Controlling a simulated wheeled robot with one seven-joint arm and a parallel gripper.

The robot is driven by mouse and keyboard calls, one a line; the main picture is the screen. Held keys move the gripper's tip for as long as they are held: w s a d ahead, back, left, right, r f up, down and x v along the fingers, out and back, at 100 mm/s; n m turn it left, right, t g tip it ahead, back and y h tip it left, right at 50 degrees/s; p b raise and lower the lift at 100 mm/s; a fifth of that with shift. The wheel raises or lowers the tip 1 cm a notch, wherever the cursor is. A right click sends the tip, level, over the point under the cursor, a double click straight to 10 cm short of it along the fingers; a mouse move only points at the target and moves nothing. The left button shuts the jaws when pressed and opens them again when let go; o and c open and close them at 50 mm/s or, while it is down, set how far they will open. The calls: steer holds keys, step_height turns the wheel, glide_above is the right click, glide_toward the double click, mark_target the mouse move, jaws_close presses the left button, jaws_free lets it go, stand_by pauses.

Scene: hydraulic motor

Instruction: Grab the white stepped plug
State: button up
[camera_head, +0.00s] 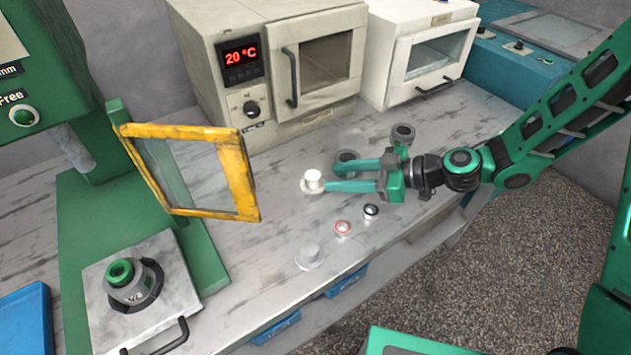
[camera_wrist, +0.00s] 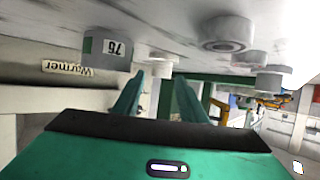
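The white stepped plug (camera_head: 313,181) stands upright on the grey workbench, to the right of the yellow-framed guard. My gripper (camera_head: 332,176) lies low over the bench and points left, with its fingertips close to the plug's right side. I cannot tell whether they touch it. The wrist view is upside down, with the bench at the top. There, the fingers of my gripper (camera_wrist: 160,78) are spread apart. A pale shape shows between and beyond the tips, partly hidden, and is probably the plug (camera_wrist: 160,65).
A grey stepped piece (camera_head: 308,257), a red-ringed part (camera_head: 343,229) and a black-ringed part (camera_head: 371,211) sit nearer the bench's front edge. Grey cylinders (camera_head: 403,133) stand behind my gripper. A yellow-framed guard (camera_head: 243,175) is at left; an oven (camera_head: 230,110) stands behind.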

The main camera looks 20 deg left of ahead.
mark_target(313, 181)
steer(key=shift+x, duration=2.75)
steer(key=shift+s+r, duration=0.15)
steer(key=c, duration=0.9)
